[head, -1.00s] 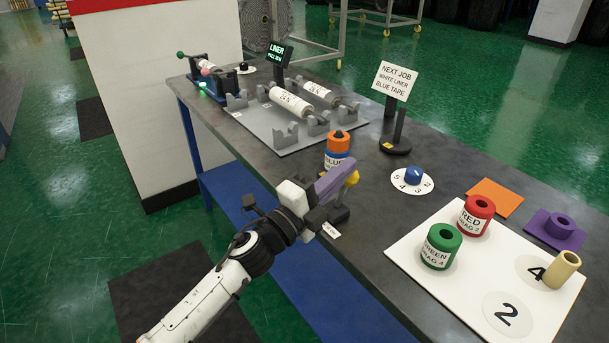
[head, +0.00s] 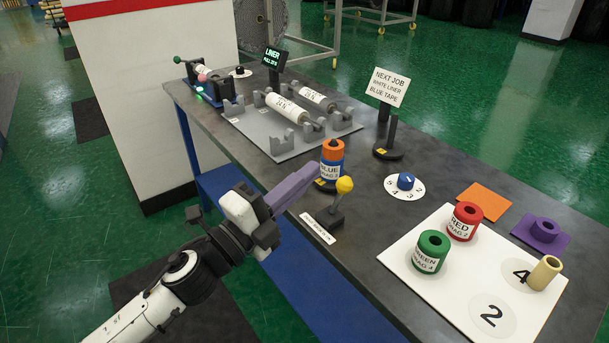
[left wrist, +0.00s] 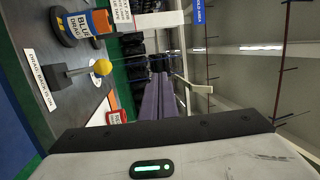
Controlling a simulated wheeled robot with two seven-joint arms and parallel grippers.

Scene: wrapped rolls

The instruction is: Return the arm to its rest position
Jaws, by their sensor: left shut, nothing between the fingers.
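My left arm comes in from the lower left of the head view. Its left gripper (head: 300,176) has purple fingers that are shut and empty, and it sits at the table's front edge. In the left wrist view the shut purple fingers (left wrist: 160,98) point away with nothing between them. Just right of them in the head view is a lever with a yellow knob (head: 345,185), apart from the fingers. The blue roll (head: 332,171) with an orange roll (head: 333,149) on top stands behind the fingertips. My right gripper is not in view.
The dark table (head: 300,258) holds a grey rack with white rolls (head: 287,108), a "next job" sign (head: 390,87) and a blue-knobbed dial (head: 405,181). A white board (head: 448,290) carries the red roll (head: 464,221), the green roll (head: 431,251) and a tan roll (head: 545,273). Green floor lies left.

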